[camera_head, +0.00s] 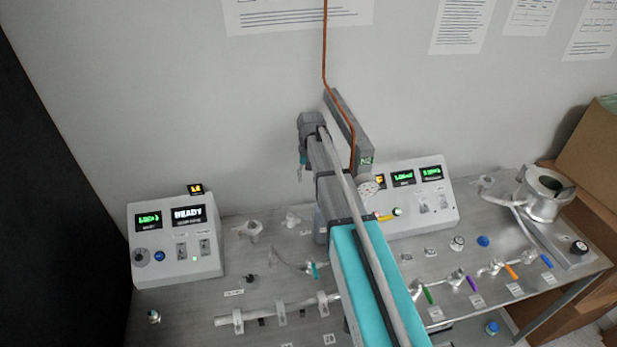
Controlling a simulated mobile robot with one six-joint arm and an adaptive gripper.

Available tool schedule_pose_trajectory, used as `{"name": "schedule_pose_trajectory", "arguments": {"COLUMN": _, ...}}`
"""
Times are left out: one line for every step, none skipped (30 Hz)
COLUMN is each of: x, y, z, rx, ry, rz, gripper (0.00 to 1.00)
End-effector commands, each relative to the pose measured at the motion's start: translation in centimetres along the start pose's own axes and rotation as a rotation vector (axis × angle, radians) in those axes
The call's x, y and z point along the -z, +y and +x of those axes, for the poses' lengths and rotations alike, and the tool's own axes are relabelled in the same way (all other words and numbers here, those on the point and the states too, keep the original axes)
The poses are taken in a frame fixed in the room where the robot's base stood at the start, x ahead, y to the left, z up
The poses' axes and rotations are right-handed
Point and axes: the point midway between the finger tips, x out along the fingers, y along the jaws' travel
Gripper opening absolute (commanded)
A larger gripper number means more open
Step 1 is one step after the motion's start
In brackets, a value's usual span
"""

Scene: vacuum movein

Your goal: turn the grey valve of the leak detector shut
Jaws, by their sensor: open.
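My gripper (300,174) is small in view at the far end of my arm, hanging from the wrist in front of the wall, above the bench. It is open, and I see nothing held in it. It is apart from all the valves. I cannot pick out a grey valve handle with certainty. A valve with a teal handle (315,270) lies on the bench just left of my arm. Valves with green (428,295), purple (471,283), orange (511,271) and blue (546,261) handles stand in a row at the right. My arm hides the middle of the bench.
A sloped control box (180,265) with a READY display stands at the left. Another display box (425,215) stands behind my arm at the right. A copper pipe (326,60) runs down the wall. A horizontal metal tube (262,313) lies at the front left. Cardboard boxes (590,150) stand far right.

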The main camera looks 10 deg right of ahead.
Motion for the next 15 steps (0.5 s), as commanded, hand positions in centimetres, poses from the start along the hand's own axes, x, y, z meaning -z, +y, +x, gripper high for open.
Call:
{"name": "schedule_pose_trajectory", "arguments": {"x": 0.01, "y": 0.02, "z": 0.00, "rx": 0.000, "ry": 0.000, "rz": -0.030, "gripper": 0.55}}
{"name": "schedule_pose_trajectory", "arguments": {"x": 0.01, "y": 0.02, "z": 0.00, "rx": -0.001, "ry": 0.000, "rz": -0.049, "gripper": 0.55}}
{"name": "schedule_pose_trajectory", "arguments": {"x": 0.02, "y": 0.03, "z": -0.01, "rx": -0.001, "ry": 0.000, "rz": -0.076, "gripper": 0.55}}
{"name": "schedule_pose_trajectory", "arguments": {"x": 0.02, "y": 0.03, "z": -0.01, "rx": -0.001, "ry": 0.000, "rz": -0.097, "gripper": 0.55}}
{"name": "schedule_pose_trajectory", "arguments": {"x": 0.03, "y": 0.03, "z": -0.01, "rx": -0.001, "ry": -0.001, "rz": -0.116, "gripper": 0.55}}
{"name": "schedule_pose_trajectory", "arguments": {"x": 0.02, "y": 0.04, "z": -0.01, "rx": -0.001, "ry": -0.001, "rz": -0.142, "gripper": 0.55}}
{"name": "schedule_pose_trajectory", "arguments": {"x": 0.03, "y": 0.04, "z": -0.01, "rx": -0.001, "ry": -0.001, "rz": -0.163, "gripper": 0.55}}
{"name": "schedule_pose_trajectory", "arguments": {"x": 0.03, "y": 0.05, "z": -0.01, "rx": -0.001, "ry": -0.001, "rz": -0.183, "gripper": 0.55}}
{"name": "schedule_pose_trajectory", "arguments": {"x": 0.04, "y": 0.05, "z": -0.01, "rx": -0.002, "ry": -0.001, "rz": -0.209, "gripper": 0.55}}
{"name": "schedule_pose_trajectory", "arguments": {"x": 0.04, "y": 0.06, "z": -0.01, "rx": -0.002, "ry": -0.001, "rz": -0.229, "gripper": 0.55}}
{"name": "schedule_pose_trajectory", "arguments": {"x": 0.05, "y": 0.06, "z": -0.01, "rx": -0.002, "ry": -0.001, "rz": -0.250, "gripper": 0.55}}
{"name": "schedule_pose_trajectory", "arguments": {"x": 0.05, "y": 0.06, "z": -0.01, "rx": -0.002, "ry": -0.001, "rz": -0.276, "gripper": 0.55}}
{"name": "schedule_pose_trajectory", "arguments": {"x": 0.05, "y": 0.07, "z": -0.01, "rx": -0.002, "ry": -0.001, "rz": -0.296, "gripper": 0.55}}
{"name": "schedule_pose_trajectory", "arguments": {"x": 0.06, "y": 0.07, "z": -0.02, "rx": -0.002, "ry": -0.001, "rz": -0.316, "gripper": 0.55}}
{"name": "schedule_pose_trajectory", "arguments": {"x": 0.06, "y": 0.08, "z": -0.02, "rx": -0.003, "ry": -0.001, "rz": -0.343, "gripper": 0.55}}
